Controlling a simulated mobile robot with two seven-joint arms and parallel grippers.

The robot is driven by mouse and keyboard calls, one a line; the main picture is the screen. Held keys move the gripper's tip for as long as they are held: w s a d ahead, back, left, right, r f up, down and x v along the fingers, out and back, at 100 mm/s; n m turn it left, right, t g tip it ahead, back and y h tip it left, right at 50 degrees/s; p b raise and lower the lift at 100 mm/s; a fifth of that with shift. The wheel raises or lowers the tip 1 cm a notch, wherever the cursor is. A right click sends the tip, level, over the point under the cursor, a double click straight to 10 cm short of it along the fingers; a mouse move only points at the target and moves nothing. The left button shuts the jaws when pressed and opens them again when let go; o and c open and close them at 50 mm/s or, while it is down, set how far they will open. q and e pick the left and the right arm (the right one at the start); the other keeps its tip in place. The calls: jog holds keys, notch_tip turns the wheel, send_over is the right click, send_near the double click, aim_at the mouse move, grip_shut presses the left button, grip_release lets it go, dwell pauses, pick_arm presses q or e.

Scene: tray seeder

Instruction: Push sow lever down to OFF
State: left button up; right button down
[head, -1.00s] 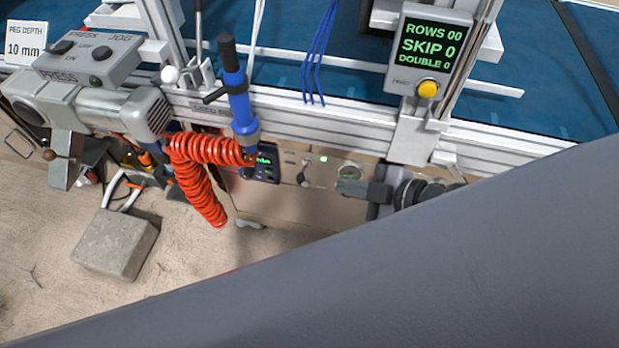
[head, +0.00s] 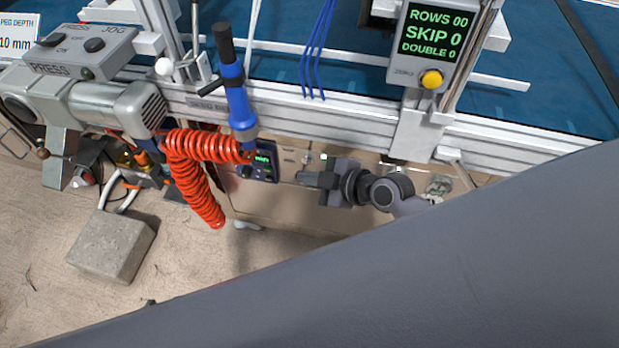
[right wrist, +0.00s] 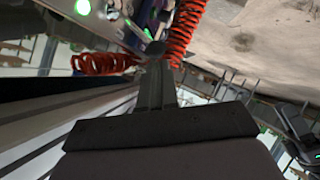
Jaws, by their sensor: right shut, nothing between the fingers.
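The sow lever's spot is on the beige control panel (head: 280,205) under the front rail, left of a lit green lamp (head: 325,157). My right gripper (head: 303,179) is shut and empty, pointing left across the panel there, and it covers most of the lever in the head view. In the right wrist view a dark round knob (right wrist: 155,48), seemingly the lever's, shows right at the tips of my shut fingers (right wrist: 157,68). I cannot tell whether they touch. The lever's position is not readable. My left gripper is not in view.
A small display box (head: 263,163) and a red coiled hose (head: 190,165) with a blue-handled tool (head: 236,95) are close left of the gripper. The rail (head: 350,125) runs just above. A concrete block (head: 110,248) sits on the floor.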

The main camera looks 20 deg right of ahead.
jog(key=shift+f, duration=0.15)
dwell(0.3)
jog(key=shift+s+f+b, duration=0.1)
jog(key=shift+f+b, duration=0.1)
jog(key=shift+b, duration=0.15)
jog(key=shift+a+f+n, duration=0.1)
jog(key=shift+n, duration=0.2)
jog(key=f+n+t+b, duration=0.2)
jog(key=s+f+n+t+b, duration=0.1)
jog(key=f, duration=0.1)
jog(key=shift+s+a+h+b, duration=0.1)
jog(key=shift+a+h+b, duration=0.2)
jog(key=shift+a+h, duration=0.1)
